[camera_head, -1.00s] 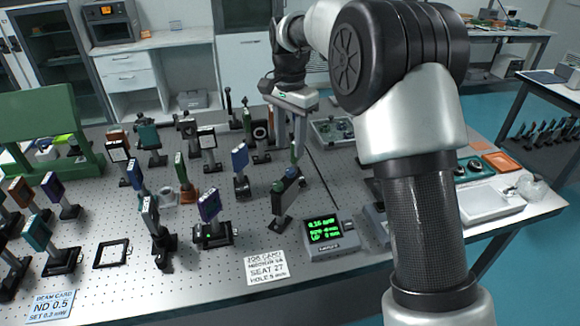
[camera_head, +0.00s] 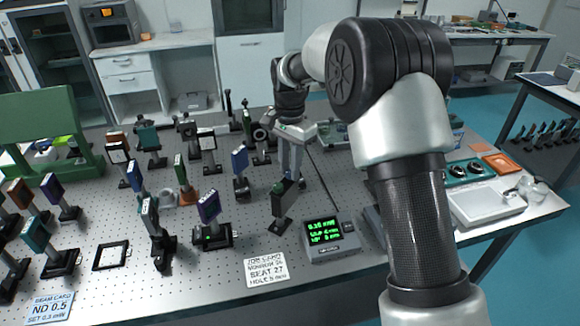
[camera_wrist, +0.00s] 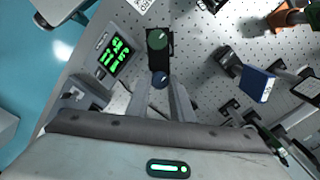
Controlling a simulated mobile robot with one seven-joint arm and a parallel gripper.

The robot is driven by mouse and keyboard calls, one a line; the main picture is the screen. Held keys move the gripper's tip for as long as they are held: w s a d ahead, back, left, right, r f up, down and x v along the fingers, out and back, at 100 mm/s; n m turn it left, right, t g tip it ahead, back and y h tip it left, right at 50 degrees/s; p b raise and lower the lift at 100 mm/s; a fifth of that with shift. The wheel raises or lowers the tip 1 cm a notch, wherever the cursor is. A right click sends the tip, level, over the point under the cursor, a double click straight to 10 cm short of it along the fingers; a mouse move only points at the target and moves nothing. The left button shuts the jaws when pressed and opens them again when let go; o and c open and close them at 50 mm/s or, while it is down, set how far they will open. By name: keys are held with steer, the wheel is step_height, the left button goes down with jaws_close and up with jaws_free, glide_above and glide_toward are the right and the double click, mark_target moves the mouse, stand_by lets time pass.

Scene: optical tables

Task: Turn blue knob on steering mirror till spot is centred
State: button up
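The steering mirror (camera_head: 283,204) is a dark upright mount on the perforated table, left of a meter. In the wrist view its body (camera_wrist: 160,62) carries a green knob (camera_wrist: 157,40) and a blue knob (camera_wrist: 160,80). The green knob (camera_head: 278,188) also shows in the head view; the blue one is hard to make out there behind my fingers. My gripper (camera_wrist: 162,88) points down at the blue knob, with one finger on each side of it and a gap between the fingers. I cannot tell whether they touch the knob. In the head view my gripper (camera_head: 291,172) is just above the mount.
The meter (camera_head: 330,236) has lit green text, too small to read surely. A printed card (camera_head: 266,269) lies in front. Several optics on posts, including a blue one (camera_head: 240,162) and a purple one (camera_head: 209,207), stand to the left. A white tray (camera_head: 487,206) lies right.

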jaws_close()
steer(key=shift+n, duration=0.3)
steer(key=n+p, duration=0.1)
steer(key=n, duration=0.3)
steer(key=shift+n+p, duration=0.3)
steer(key=n+p, duration=0.1)
steer(key=n, duration=0.4)
steer(key=shift+d, duration=0.1)
steer(key=shift+n, duration=0.3)
steer(key=o, duration=0.8)
jaws_free()
steer(key=shift+o, duration=0.2)
